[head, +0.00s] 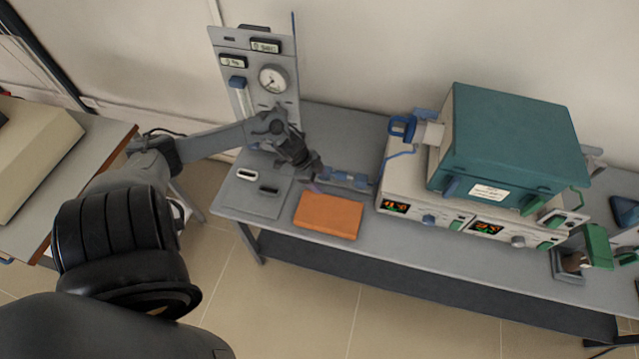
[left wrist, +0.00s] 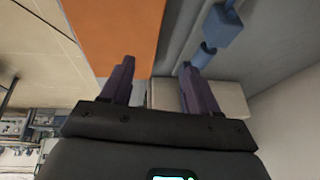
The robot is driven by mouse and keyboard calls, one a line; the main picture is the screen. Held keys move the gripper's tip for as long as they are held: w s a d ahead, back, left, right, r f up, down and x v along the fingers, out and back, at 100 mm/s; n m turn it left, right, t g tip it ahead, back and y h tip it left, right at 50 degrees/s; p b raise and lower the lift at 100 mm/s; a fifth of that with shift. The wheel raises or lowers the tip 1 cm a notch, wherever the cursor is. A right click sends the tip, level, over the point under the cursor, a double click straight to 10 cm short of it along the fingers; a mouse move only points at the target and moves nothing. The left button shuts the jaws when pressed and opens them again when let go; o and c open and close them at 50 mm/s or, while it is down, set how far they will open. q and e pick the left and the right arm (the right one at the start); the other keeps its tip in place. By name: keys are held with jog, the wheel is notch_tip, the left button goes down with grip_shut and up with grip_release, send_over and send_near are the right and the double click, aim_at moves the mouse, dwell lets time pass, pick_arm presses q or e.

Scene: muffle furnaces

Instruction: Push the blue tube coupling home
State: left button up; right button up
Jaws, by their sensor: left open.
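The blue tube coupling (head: 341,177) lies in a line of blue and grey fittings at the back of the bench, left of the furnace. In the left wrist view, a blue block (left wrist: 222,26) and a smaller blue piece (left wrist: 204,56) sit on a grey rail near the right finger. I cannot tell how far the coupling is seated. My left gripper (head: 314,182) is at the left end of this line; its jaws (left wrist: 158,64) are open, with nothing clearly held between them. Contact with the coupling cannot be told. My right gripper is out of view.
An orange block (head: 328,215) lies in front of my left gripper. A gauge panel (head: 255,75) stands behind the arm. The teal furnace (head: 515,145) on its control unit (head: 400,195) is to the right.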

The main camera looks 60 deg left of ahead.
pick_arm(q)
jog(key=y+b, duration=0.1)
jog(key=b, duration=0.2)
send_near(336, 173)
jog(key=s, duration=0.1)
jog(key=t, duration=0.1)
jog(key=b+x, duration=0.3)
jog(key=x, duration=0.7)
jog(key=shift+w+f, duration=0.1)
jog(key=shift+f, duration=0.05)
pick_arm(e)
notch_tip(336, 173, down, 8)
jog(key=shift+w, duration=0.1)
pick_arm(q)
grip_shut()
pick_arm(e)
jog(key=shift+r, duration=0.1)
